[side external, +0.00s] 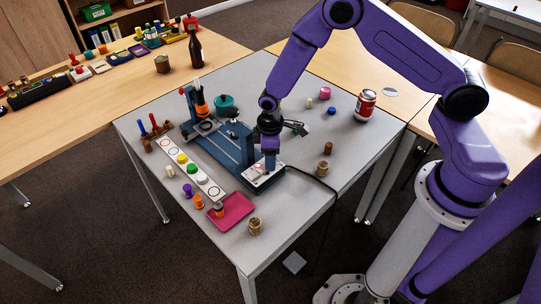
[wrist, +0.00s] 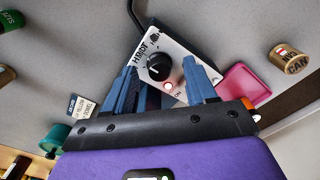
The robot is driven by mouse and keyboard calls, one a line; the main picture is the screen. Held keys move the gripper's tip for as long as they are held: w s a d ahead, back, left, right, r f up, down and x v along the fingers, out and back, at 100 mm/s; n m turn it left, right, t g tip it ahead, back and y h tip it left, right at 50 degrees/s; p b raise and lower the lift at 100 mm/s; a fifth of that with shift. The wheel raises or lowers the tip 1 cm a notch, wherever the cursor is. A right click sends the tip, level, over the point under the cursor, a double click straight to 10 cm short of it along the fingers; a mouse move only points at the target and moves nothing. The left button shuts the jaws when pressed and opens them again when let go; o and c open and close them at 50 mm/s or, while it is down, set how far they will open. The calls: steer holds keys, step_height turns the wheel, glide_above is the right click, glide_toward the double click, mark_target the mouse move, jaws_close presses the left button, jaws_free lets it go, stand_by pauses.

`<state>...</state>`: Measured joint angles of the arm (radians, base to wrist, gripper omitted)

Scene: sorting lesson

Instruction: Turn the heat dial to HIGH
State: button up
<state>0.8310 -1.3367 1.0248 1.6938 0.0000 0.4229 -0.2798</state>
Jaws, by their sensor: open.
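The heat dial is a black round knob (wrist: 158,68) on a white control panel (wrist: 180,52) in the wrist view. A pale mark shows on the knob, but I cannot tell which setting it points at. A small red-ringed light (wrist: 168,87) sits beside the knob. In the side external view the panel (side external: 256,180) is on a low box at the front end of the blue machine. My gripper (wrist: 168,66) is open, its blue fingers on either side of the dial. In the side view my gripper (side external: 270,168) is just above the panel; it partly hides the dial.
The blue machine (side external: 222,148) stands behind the panel. A pink tray (side external: 238,208) and a tin can (side external: 255,227) are in front. A white strip (side external: 212,189) with coloured discs lies left. A teal pot (side external: 227,103) and red can (side external: 366,104) stand farther back. A black cable leaves the box.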

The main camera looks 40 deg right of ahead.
steer(key=shift+f, duration=0.2)
steer(key=c, duration=1)
steer(key=shift+c, duration=0.2)
steer(key=shift+m, duration=0.3)
steer(key=m, duration=0.4)
steer(key=shift+m, duration=2.4)
